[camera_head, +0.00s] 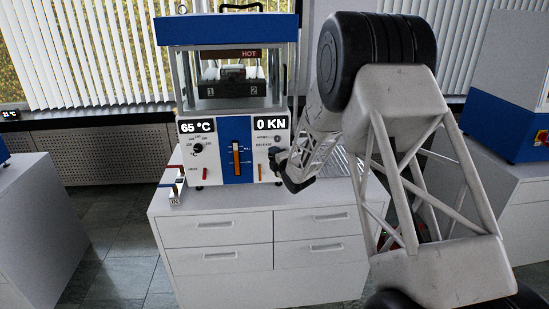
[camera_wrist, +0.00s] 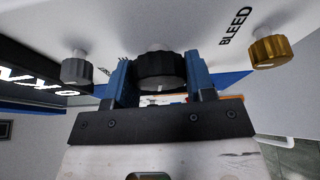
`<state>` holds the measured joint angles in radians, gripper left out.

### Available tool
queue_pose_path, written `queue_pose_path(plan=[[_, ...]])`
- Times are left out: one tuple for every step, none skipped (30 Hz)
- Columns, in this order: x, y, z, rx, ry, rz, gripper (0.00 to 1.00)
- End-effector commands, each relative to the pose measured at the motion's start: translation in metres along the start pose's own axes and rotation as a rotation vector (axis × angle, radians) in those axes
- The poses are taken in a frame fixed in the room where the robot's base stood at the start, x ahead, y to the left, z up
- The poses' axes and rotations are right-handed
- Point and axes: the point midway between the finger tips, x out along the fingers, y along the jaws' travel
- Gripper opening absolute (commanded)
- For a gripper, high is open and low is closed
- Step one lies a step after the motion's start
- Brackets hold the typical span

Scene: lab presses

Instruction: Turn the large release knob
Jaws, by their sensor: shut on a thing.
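The large release knob (camera_wrist: 162,70) is dark, round and ribbed, with a pale mark on its rim. It sits on the white front panel of the press (camera_head: 195,160). In the wrist view my gripper (camera_wrist: 159,82) has one blue finger on each side of the knob and is shut on it. In the head view my gripper (camera_head: 278,160) reaches the right side of the press front and hides the knob there. The displays read 65 °C and 0 KN.
A smaller grey knob (camera_wrist: 75,69) is left of my fingers and a brass knob (camera_wrist: 269,48) near the word BLEED is to the right. The press stands on a white drawer cabinet (camera_head: 222,262). A small rack (camera_head: 173,186) stands at the press's left front.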

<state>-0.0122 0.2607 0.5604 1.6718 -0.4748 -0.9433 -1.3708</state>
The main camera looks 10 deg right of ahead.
Motion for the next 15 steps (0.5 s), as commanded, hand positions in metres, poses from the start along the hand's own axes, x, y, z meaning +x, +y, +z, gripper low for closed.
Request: queue_pose_path(plan=[[0.0003, 0.0005, -0.0006, 0.0, 0.001, 0.001, 0.26], [0.0003, 0.0004, -0.0006, 0.0, 0.001, 0.001, 0.26], [0.0003, 0.0005, -0.0006, 0.0, 0.001, 0.001, 0.26], [0.0003, 0.0004, -0.0006, 0.0, 0.001, 0.001, 0.26], [0.0003, 0.0005, -0.0006, 0.0, 0.001, 0.001, 0.54], [0.0003, 0.0004, -0.0006, 0.001, 0.001, 0.001, 0.6], [0.0003, 0.0004, -0.0005, 0.001, 0.001, 0.001, 0.65], [0.0003, 0.0004, -0.0005, 0.001, 0.001, 0.001, 0.7], [0.0002, 0.0003, -0.0004, 0.001, 0.0, 0.001, 0.75], [0.0002, 0.0003, -0.0004, 0.001, 0.0, 0.001, 0.75], [0.0002, 0.0002, -0.0004, 0.001, 0.0, 0.001, 0.75], [0.0002, 0.0002, -0.0003, 0.001, 0.0, 0.001, 0.75], [0.0001, 0.0002, -0.0003, 0.001, 0.0, 0.001, 0.75], [0.0001, 0.0001, -0.0002, 0.001, 0.0, 0.0, 0.75], [0.0001, 0.0001, -0.0002, 0.001, 0.0, 0.0, 0.75]])
